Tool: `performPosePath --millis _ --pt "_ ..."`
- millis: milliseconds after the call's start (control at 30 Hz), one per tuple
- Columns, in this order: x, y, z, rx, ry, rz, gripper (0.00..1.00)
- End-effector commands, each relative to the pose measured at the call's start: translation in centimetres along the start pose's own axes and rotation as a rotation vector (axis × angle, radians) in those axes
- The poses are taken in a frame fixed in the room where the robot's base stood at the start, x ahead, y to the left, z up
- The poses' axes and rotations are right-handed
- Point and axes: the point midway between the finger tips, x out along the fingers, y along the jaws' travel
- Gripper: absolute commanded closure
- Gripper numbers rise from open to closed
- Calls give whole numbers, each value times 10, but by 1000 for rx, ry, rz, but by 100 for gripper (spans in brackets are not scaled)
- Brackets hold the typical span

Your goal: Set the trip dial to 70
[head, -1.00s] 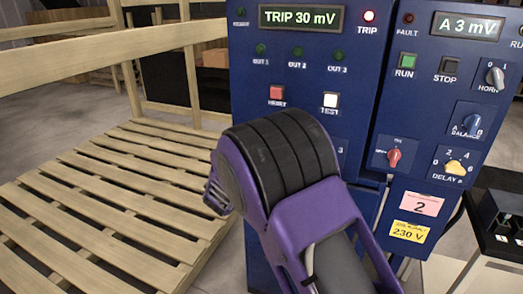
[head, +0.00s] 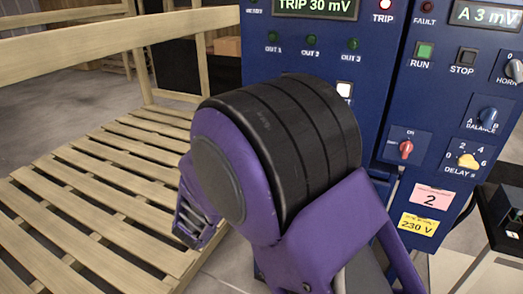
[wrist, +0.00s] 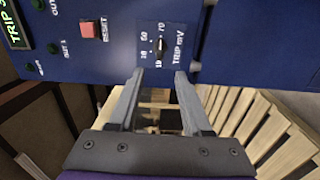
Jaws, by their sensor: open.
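The trip dial (wrist: 159,46) is a small dark knob on the blue panel, labelled TRIP mV, with 70 and 10 legible on its scale. The wrist view shows it turned sideways; the exact pointer direction is too small to tell. My gripper (wrist: 159,76) is open and empty, its two fingers pointing at the dial, one to each side in the picture and apart from the knob. In the head view my arm hides the dial. The green display (head: 316,6) reads TRIP 30 mV.
The red RESET button (wrist: 94,29) is left of the dial in the wrist view. The white TEST button (head: 345,89) shows just above my arm. A second blue panel with a DELAY knob (head: 468,160) stands right. A slatted wooden pallet (head: 95,205) lies left.

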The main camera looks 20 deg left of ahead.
Motion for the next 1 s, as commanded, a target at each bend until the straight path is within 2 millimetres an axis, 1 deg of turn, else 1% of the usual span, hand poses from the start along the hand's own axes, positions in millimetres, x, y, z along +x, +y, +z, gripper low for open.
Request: performPosePath --millis 33,100,200,300,833,933,1000 --pt "-10 0 -1 0 2 0 51" --pt "-21 0 -1 -1 3 -1 51" --pt "-32 0 0 0 1 0 51" --pt "-38 0 0 0 1 1 51" --pt "-40 0 0 1 -1 1 51" --pt "-36 5 1 11 -9 6 51" --pt "-31 14 2 30 -23 15 51"
